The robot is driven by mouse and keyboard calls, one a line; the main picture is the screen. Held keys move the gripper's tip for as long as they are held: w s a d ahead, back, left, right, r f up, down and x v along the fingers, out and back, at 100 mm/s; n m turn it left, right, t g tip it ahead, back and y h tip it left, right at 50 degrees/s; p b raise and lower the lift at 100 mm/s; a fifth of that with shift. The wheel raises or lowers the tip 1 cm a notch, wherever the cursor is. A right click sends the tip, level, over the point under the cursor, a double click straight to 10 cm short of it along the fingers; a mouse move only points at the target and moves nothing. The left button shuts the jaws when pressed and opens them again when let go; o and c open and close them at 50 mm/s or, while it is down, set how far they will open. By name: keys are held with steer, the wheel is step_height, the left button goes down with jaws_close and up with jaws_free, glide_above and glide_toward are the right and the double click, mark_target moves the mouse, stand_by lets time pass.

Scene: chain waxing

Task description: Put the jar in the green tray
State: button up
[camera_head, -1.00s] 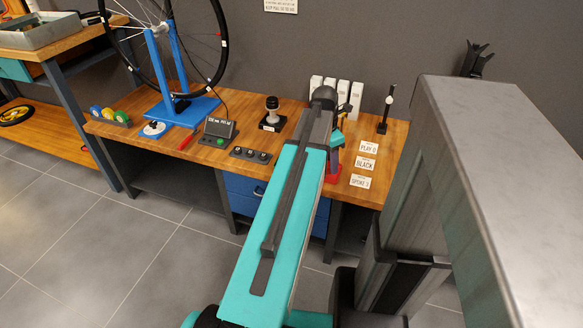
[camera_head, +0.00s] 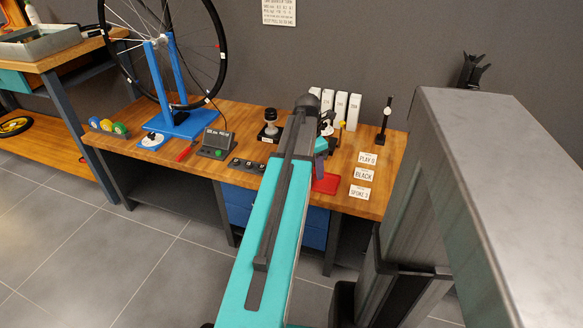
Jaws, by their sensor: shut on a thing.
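My arm reaches from the bottom of the picture over the wooden workbench (camera_head: 230,185). Its end, with my gripper (camera_head: 326,124), is small and dark, partly hidden behind my own teal and black arm link. It is above the right half of the bench, near a red flat tray or mat (camera_head: 326,183). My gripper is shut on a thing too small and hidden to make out. I cannot pick out a jar with certainty. I see no green tray clearly; it may be hidden behind my arm or outside the picture.
A bike wheel stands in a blue stand (camera_head: 185,122) at the left. White boxes (camera_head: 341,106), a dark upright stand (camera_head: 384,120) and label cards (camera_head: 364,174) are on the right. A grey tray (camera_head: 45,43) is on the left bench.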

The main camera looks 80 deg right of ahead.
steer(key=w+d, duration=0.1)
steer(key=w, duration=0.1)
steer(key=w+d, duration=0.1)
steer(key=w, duration=0.2)
steer(key=w+d+b, duration=0.1)
steer(key=w, duration=0.1)
steer(key=shift+w+d+f, duration=0.25)
steer(key=shift+d+f, duration=0.1)
steer(key=shift+d, duration=0.05)
steer(key=shift+w+d+f, duration=0.1)
steer(key=shift+w+d, duration=0.25)
steer(key=shift+w, duration=0.2)
steer(key=shift+f+b, duration=0.45)
steer(key=shift+f, duration=1.3)
steer(key=o, duration=0.9)
steer(key=shift+f, duration=0.1)
